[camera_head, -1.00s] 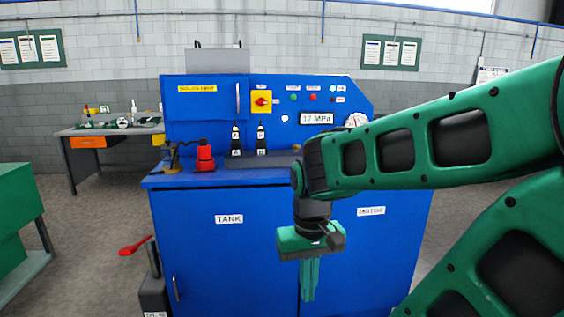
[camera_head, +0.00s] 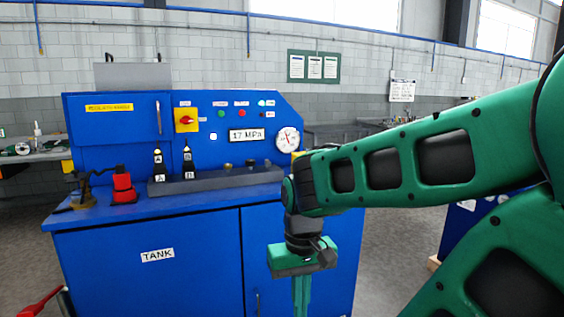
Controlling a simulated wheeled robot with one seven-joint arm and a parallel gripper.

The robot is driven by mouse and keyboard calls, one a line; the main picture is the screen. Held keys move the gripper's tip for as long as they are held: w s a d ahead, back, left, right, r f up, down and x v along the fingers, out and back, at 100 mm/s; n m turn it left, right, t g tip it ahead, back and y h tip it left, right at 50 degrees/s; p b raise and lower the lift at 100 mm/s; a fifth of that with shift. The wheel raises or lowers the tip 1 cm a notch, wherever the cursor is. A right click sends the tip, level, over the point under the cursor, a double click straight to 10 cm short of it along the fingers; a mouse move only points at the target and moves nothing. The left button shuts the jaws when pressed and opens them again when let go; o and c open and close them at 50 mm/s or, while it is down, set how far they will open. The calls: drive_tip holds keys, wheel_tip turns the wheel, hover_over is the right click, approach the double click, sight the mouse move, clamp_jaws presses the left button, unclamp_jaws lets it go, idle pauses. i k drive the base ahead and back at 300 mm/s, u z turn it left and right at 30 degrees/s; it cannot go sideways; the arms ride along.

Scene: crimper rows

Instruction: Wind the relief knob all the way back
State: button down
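The blue machine (camera_head: 150,255) has a long grey block (camera_head: 215,180) on its top, with two black levers marked A (camera_head: 159,163) and B (camera_head: 188,160). Small knob-like parts (camera_head: 250,163) show at the block's right end; I cannot tell for sure which is the relief knob. The pressure display (camera_head: 246,135) reads 17 MPa, beside a round dial gauge (camera_head: 288,140). My gripper (camera_head: 301,300) hangs pointing down in front of the machine, lower than its top and apart from the block. Its fingers are partly cut off by the frame's lower edge, and their opening is unclear.
A red part with a black top (camera_head: 123,188) and a brown-black fitting (camera_head: 84,192) stand on the machine's left top. A yellow-backed red switch (camera_head: 186,119) is on the panel. Open floor (camera_head: 385,250) lies right of the machine; a bench (camera_head: 335,135) stands behind.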

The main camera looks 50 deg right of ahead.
sight(249, 163)
drive_tip(key=z, duration=0.45)
drive_tip(key=i, duration=0.05)
drive_tip(key=z, duration=0.5)
